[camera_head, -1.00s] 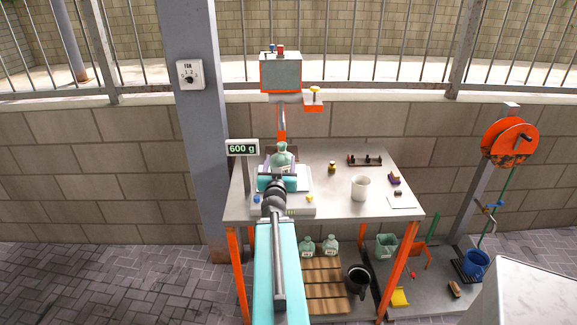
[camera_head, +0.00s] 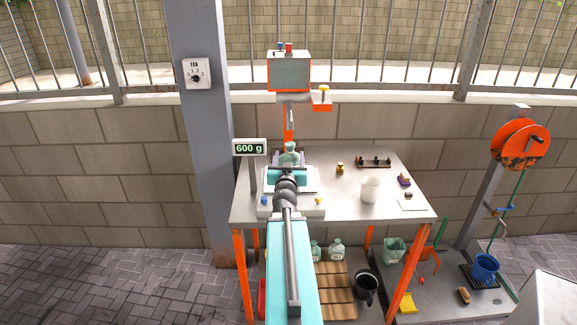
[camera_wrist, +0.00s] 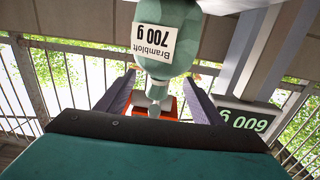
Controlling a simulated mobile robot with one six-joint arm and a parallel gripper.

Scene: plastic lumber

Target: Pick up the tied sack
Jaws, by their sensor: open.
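The tied sack (camera_head: 289,157) is pale green with a narrow tied neck and stands at the back of the bench scale (camera_head: 312,209). My gripper hides its base in the head view. In the wrist view, the sack (camera_wrist: 157,70) appears upside down, with a white label reading "Brambloft 700 g". My gripper (camera_head: 289,160) is teal with grey-purple fingers. In the wrist view, the open fingers (camera_wrist: 158,97) lie on both sides of the sack's neck, with gaps showing. The scale's display (camera_head: 249,147) reads 600 g.
The metal table (camera_head: 335,205) also holds a white cup (camera_head: 370,189), a small brass weight (camera_head: 339,169) and a dark rack (camera_head: 374,162). A grey post (camera_head: 205,130) stands close on the left. A screen box (camera_head: 289,75) rises behind the sack.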

